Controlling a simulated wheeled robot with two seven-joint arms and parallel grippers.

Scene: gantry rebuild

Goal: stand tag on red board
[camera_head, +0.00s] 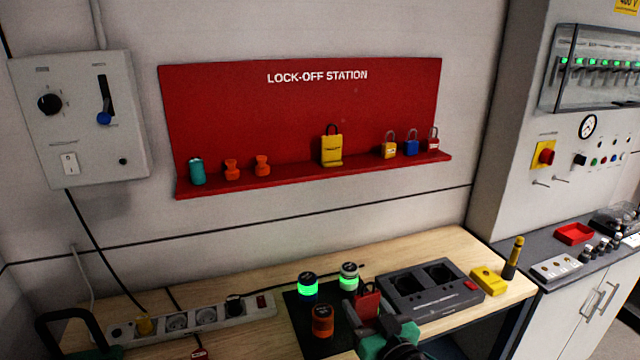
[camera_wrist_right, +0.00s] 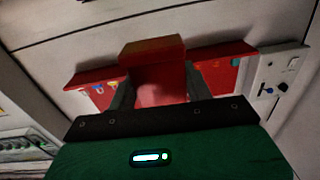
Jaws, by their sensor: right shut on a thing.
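The red board (camera_head: 300,115), lettered LOCK-OFF STATION, is on the wall with a narrow ledge along its bottom. My right gripper (camera_head: 372,312) is low over the bench, apart from the board. It is shut on a red tag (camera_head: 367,299). In the right wrist view the tag (camera_wrist_right: 155,75) stands up between the two fingers (camera_wrist_right: 155,92), with a brownish top edge. The board also shows in the right wrist view (camera_wrist_right: 208,52), partly hidden behind the tag.
The ledge holds a teal item (camera_head: 197,171), two orange pieces, a yellow lock-out piece (camera_head: 331,150) and several padlocks (camera_head: 411,145), with gaps between. On the bench are green-lit items (camera_head: 308,287), an orange one (camera_head: 322,320), a socket box (camera_head: 430,290) and a power strip (camera_head: 205,318).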

